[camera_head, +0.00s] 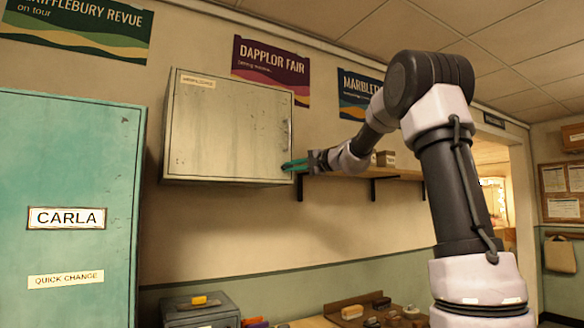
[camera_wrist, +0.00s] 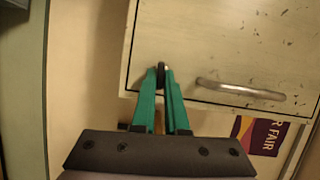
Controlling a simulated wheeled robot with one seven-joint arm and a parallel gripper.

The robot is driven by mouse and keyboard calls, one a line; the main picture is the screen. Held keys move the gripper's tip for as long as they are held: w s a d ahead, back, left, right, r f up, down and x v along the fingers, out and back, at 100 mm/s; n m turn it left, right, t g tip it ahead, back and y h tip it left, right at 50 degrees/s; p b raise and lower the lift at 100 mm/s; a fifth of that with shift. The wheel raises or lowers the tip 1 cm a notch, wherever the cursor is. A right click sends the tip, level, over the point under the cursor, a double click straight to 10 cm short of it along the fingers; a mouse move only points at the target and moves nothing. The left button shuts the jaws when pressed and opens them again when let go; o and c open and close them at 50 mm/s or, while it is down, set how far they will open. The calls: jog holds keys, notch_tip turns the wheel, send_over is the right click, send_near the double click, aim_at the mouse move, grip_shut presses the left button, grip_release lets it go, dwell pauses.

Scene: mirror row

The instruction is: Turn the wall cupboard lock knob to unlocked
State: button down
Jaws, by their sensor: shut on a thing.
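The wall cupboard (camera_head: 225,130) is a pale, scuffed metal box with a closed door. Its lock knob (camera_wrist: 161,67) is a small dark piece near the door's edge in the wrist view, beside the metal handle (camera_wrist: 240,90). My gripper (camera_wrist: 161,72) has green fingers, and their tips are shut on the knob. In the head view my gripper (camera_head: 286,166) reaches the cupboard's lower right corner, and the knob is hidden by the fingers. I cannot tell which way the knob is turned.
A teal locker (camera_head: 75,200) labelled CARLA stands at the left. A shelf (camera_head: 360,175) with small boxes is right of the cupboard, behind my arm. A grey box (camera_head: 200,312) and several small items sit on the counter below. The wall under the cupboard is bare.

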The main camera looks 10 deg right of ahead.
jog(key=shift+m, duration=0.6)
jog(key=c, duration=0.9)
grip_release()
jog(key=shift+f, duration=0.1)
jog(key=shift+c, duration=0.2)
jog(key=v, duration=1)
jog(key=shift+s+d+f, duration=0.2)
jog(key=shift+s+d, duration=0.1)
